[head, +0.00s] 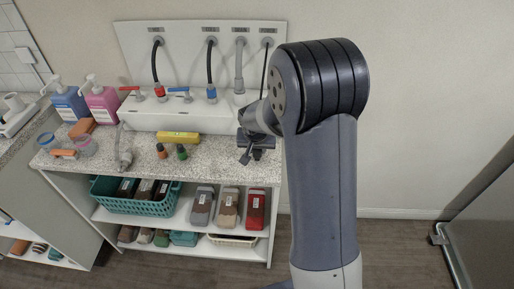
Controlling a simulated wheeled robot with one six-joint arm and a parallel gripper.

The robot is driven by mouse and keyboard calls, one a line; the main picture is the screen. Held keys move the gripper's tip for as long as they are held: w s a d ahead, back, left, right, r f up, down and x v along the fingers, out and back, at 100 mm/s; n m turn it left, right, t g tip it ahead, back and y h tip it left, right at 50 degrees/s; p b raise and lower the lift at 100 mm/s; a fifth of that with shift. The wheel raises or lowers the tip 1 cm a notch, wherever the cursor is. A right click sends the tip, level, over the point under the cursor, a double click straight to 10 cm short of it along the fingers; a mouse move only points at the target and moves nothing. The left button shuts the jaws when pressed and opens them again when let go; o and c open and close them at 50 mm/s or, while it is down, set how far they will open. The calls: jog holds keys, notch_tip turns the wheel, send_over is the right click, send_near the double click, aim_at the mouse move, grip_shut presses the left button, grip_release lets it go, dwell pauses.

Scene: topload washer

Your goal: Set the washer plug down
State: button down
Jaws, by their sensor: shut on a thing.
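My gripper (251,156) is at the end of my arm, pointing down over the right end of the speckled counter (215,172). Its dark jaws are shut on a small dark thing, which I take to be the washer plug; it is mostly hidden by the jaws, and I cannot tell whether it touches the counter. A thin black cord (265,70) runs down from the rightmost wall fitting (267,42) and passes behind my wrist. Its lower end is hidden.
A white ledge (200,118) with red and blue taps stands behind the counter. A yellow box (178,137), small orange and green bottles, a grey hose end (123,150) and soap bottles (102,100) stand to the left. Shelves below hold a teal basket (135,205).

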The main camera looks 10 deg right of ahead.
jog(key=shift+f, duration=0.15)
jog(key=c, duration=1.1)
grip_release()
jog(key=shift+c, duration=0.2)
jog(key=shift+s+r, duration=0.1)
jog(key=shift+r, duration=0.3)
jog(key=v, duration=1.1)
jog(key=shift+r+b, duration=0.2)
jog(key=shift+b, duration=0.1)
jog(key=shift+s+f, duration=0.1)
jog(key=shift+s, duration=0.05)
jog(key=x, duration=1.2)
jog(key=shift+f, duration=0.15)
jog(key=shift+r, duration=0.9)
